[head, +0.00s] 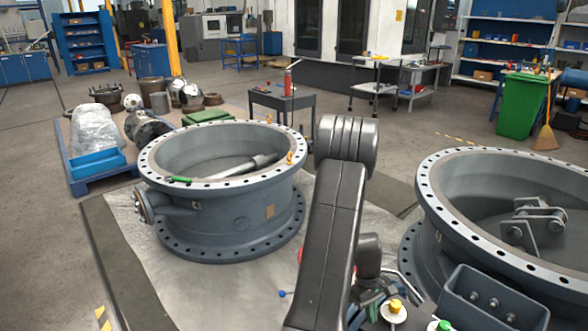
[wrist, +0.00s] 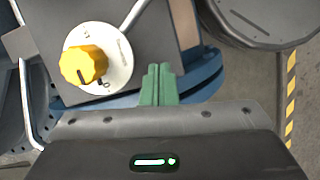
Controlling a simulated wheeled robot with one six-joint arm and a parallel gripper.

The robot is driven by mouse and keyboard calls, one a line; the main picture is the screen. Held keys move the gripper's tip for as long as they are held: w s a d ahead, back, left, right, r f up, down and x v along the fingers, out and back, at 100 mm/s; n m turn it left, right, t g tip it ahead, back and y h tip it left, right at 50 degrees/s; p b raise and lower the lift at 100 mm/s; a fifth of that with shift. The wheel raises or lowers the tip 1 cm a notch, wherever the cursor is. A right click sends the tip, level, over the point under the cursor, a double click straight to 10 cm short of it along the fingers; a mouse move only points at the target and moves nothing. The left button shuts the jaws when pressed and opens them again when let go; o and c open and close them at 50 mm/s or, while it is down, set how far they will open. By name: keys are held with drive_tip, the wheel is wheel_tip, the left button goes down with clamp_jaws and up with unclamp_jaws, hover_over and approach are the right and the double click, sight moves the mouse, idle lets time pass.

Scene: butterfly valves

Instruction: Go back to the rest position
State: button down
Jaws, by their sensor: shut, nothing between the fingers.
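My gripper (wrist: 158,83) shows in the wrist view with its two green fingers together and nothing between them. A yellow knob (wrist: 83,65) on a white marked dial (wrist: 118,62) lies to the left of the fingertips, apart from them. In the head view my dark arm rises in the middle and bends down toward the lower right. The yellow knob also shows there near the bottom edge (head: 395,306). My fingers are hard to make out in the head view.
A second valve body (head: 510,215) stands at right, behind a grey bin (head: 490,300). A dark cart (head: 283,100) stands behind. Floor is open at far left.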

drive_tip(key=shift+w+m+y+p, duration=0.4)
drive_tip(key=shift+w+m, duration=0.4)
drive_tip(key=shift+m, duration=0.6)
drive_tip(key=shift+a, duration=0.1)
